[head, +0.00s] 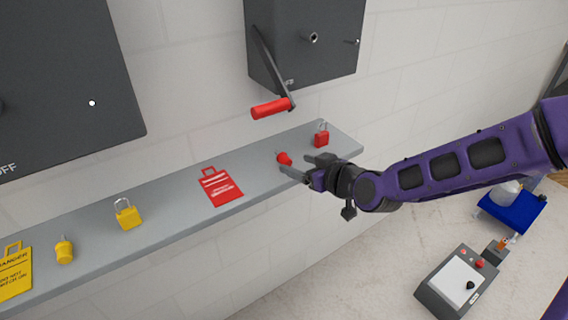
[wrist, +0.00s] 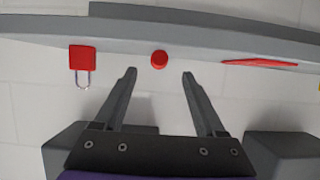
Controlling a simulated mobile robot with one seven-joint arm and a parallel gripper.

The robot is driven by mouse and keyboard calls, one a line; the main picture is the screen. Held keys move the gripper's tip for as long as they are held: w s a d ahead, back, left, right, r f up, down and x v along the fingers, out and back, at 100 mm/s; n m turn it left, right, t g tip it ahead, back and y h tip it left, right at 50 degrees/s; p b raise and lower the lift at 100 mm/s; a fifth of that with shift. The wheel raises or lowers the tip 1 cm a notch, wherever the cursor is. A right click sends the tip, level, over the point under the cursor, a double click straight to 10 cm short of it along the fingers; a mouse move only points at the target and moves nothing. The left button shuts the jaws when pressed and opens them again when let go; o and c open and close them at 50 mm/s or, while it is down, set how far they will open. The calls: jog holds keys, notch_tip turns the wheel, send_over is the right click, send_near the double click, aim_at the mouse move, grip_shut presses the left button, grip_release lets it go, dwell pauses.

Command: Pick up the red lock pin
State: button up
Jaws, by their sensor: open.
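The red lock pin (head: 284,158) lies on the grey wall shelf (head: 165,222), between a red padlock and a red tag. In the wrist view the red lock pin (wrist: 159,60) shows end-on as a round red knob, centred just beyond my fingertips. My gripper (head: 306,168) is at the front edge of the shelf, close to the pin on its right side. In the wrist view my gripper (wrist: 160,74) is open, with one finger on each side of the line to the pin and nothing between them.
A red padlock (head: 321,135) stands right of the pin; a red tag (head: 221,187) lies left. A yellow padlock (head: 128,214), yellow pin (head: 64,250) and yellow tag (head: 15,272) are further left. A red-handled lever (head: 271,108) hangs from a dark box (head: 305,45) above the shelf.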

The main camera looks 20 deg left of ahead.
aim_at(288, 159)
jog(key=shift+b+x, duration=0.7)
jog(key=shift+x, duration=2.25)
jog(key=shift+w, duration=0.1)
grip_shut()
